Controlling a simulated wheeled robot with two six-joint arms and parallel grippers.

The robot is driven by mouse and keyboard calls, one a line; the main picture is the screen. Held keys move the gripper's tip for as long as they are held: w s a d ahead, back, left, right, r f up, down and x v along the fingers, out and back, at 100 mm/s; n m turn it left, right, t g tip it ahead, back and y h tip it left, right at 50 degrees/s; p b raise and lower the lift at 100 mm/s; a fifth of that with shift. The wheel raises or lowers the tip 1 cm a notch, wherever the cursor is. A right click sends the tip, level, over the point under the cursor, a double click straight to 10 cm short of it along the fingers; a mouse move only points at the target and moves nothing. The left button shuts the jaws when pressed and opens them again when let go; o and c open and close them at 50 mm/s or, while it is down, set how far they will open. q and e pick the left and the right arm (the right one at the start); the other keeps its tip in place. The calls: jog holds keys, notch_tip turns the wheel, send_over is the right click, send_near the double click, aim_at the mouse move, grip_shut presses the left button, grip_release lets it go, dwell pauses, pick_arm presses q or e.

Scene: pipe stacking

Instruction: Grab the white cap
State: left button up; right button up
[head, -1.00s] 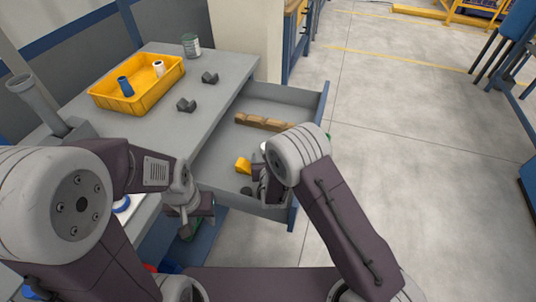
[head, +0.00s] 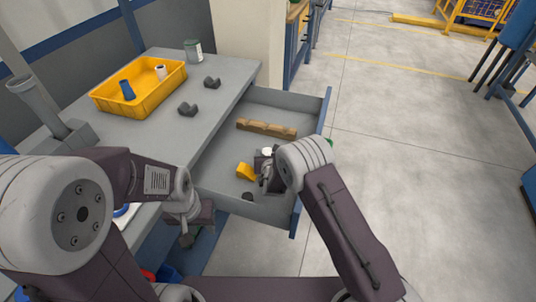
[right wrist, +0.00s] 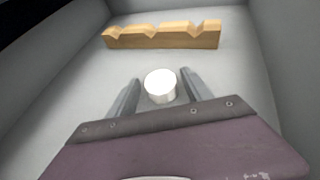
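The white cap (right wrist: 160,86) stands on the floor of the open drawer, between the two fingers of my right gripper (right wrist: 158,88). In the right wrist view the fingers are open, with a gap on each side of the cap. In the head view the cap (head: 267,152) shows as a small white spot beside my right gripper (head: 265,170), partly hidden by my wrist. My left gripper (head: 188,236) hangs beside the table, below its front edge; its fingers are too small and dark to read.
A notched wooden block (head: 266,129) lies farther back in the drawer (head: 295,97). A yellow piece (head: 245,171) and a dark piece (head: 247,196) lie near the gripper. A yellow tray (head: 140,98) with a blue and a white piece stands on the table. Drawer walls surround my right gripper.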

aim_at(268, 154)
jog(key=c, duration=0.9)
notch_tip(268, 154, up, 10)
jog(key=p, duration=0.2)
